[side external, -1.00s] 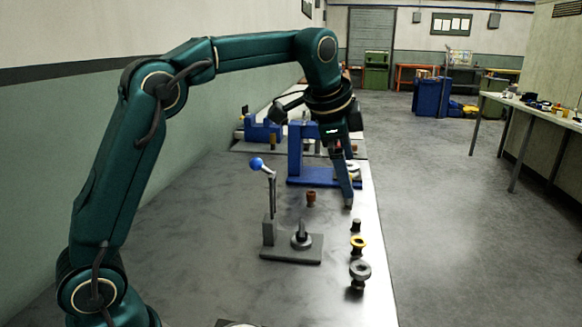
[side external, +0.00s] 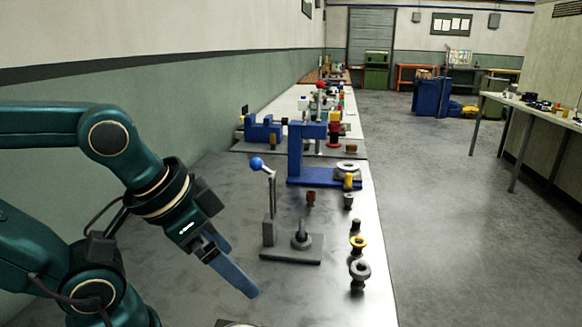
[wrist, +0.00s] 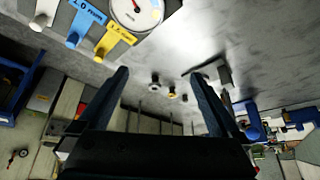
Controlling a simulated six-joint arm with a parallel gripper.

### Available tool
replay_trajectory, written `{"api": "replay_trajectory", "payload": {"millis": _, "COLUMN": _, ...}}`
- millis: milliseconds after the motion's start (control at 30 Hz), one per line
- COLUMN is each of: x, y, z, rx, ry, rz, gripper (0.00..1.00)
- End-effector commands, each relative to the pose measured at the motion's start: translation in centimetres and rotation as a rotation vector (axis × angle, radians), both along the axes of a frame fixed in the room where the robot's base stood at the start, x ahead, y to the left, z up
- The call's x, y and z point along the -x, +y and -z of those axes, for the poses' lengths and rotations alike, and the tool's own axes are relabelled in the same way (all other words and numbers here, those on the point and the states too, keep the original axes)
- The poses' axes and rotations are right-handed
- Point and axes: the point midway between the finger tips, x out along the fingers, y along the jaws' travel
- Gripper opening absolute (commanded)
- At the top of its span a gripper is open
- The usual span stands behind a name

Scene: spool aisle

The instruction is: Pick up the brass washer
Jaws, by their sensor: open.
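The brass washer (side external: 358,242) is a yellow ring near the right edge of the bench. It appears to rest on a small dark stand, whose details are too small to tell. In the wrist view the washer (wrist: 172,91) shows small, beyond and between my fingers. My gripper (side external: 238,270) is open and empty, to the left of the washer and well apart from it, pointing down and right. In the wrist view both fingers of my gripper (wrist: 160,74) are spread wide.
A grey ring piece (side external: 360,269) stands in front of the washer, a small dark piece (side external: 356,225) behind it. A lever press with a blue knob (side external: 256,163) stands between my gripper and the washer. A blue stand (side external: 308,150) is farther back. A dial (wrist: 136,11) shows in the wrist view.

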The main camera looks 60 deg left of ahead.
Motion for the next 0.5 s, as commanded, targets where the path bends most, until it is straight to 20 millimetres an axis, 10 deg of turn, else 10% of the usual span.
{"api": "replay_trajectory", "payload": {"millis": 500, "x": -0.19, "y": -0.01, "z": 0.01, "rx": 0.032, "ry": -0.005, "rz": -0.057, "gripper": 0.81}}
